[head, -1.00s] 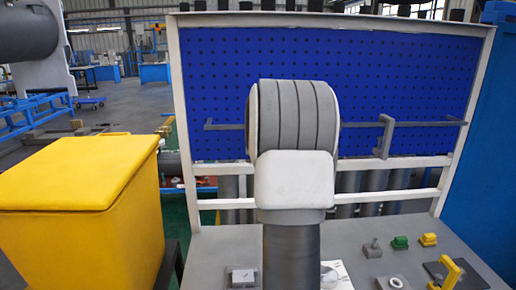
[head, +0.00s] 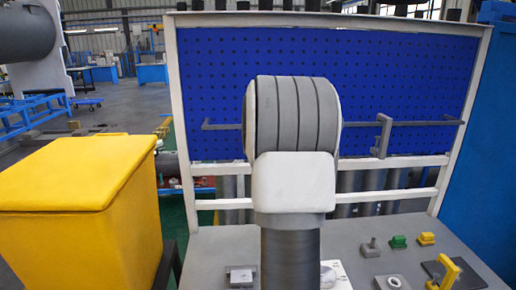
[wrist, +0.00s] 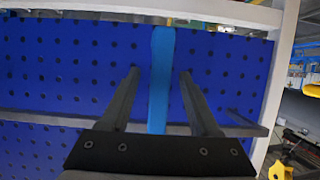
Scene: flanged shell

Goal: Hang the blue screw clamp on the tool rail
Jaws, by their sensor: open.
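The blue screw clamp (wrist: 161,50) shows in the wrist view as a long, lighter blue bar against the dark blue panel. My gripper (wrist: 159,74) is open, with one dark finger on each side of the bar and a visible gap to both. The tool rail (head: 420,123) is a thin grey bar across the pegboard, with an upturned left end. It also shows in the wrist view (wrist: 40,118), crossing behind the fingers. The gripper body hides where clamp and rail meet, so I cannot tell whether they touch. In the head view my arm hides the gripper and clamp.
A grey hooked piece (head: 383,136) hangs on the rail's right part. The bench (head: 345,238) below holds small green (head: 398,242) and yellow (head: 426,239) pieces and a white ring (head: 393,283). A yellow bin (head: 75,225) stands at the left.

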